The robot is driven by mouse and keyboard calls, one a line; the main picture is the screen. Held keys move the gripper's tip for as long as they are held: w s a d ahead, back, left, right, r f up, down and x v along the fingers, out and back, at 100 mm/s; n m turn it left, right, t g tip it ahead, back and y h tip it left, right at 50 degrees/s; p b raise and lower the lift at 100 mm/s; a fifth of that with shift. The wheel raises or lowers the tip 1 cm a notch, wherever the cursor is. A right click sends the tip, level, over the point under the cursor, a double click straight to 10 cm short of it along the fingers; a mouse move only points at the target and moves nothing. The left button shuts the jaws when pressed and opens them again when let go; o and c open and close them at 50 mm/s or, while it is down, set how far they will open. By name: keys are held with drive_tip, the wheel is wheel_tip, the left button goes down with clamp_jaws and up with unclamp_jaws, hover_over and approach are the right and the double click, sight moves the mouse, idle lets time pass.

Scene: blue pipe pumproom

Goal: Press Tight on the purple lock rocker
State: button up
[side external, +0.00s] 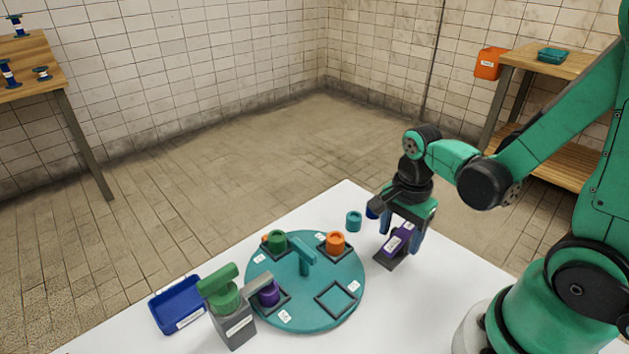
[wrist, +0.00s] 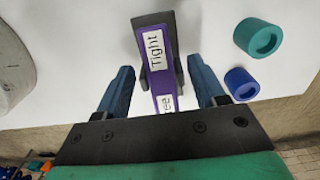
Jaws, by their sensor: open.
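The purple lock rocker (side external: 398,240) sits on a dark base on the white table, at the right of the turntable. In the wrist view the rocker (wrist: 158,62) shows a white label reading Tight at its far end. A second label, partly hidden by my gripper body, ends in "ee" at the near end. My gripper (wrist: 166,88) is open and empty, with one blue finger on each side of the rocker. In the side view my gripper (side external: 402,232) is right over the rocker. I cannot tell whether the fingers touch it.
A teal turntable (side external: 318,310) with a raised handle holds green, orange and purple round pieces. A teal cylinder (wrist: 258,37) and a blue cylinder (wrist: 240,84) stand close beside the rocker. A green-topped grey device (side external: 232,325) and a blue tray (side external: 163,318) are at the left.

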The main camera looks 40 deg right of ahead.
sight(397, 239)
clamp_jaws()
drive_tip(key=shift+a+h, duration=0.1)
drive_tip(key=shift+h, duration=0.5)
unclamp_jaws()
drive_tip(key=shift+a+r, duration=0.15)
drive_tip(key=shift+r, duration=1.25)
drive_tip(key=shift+a+r, duration=0.1)
drive_tip(key=shift+r, duration=1.25)
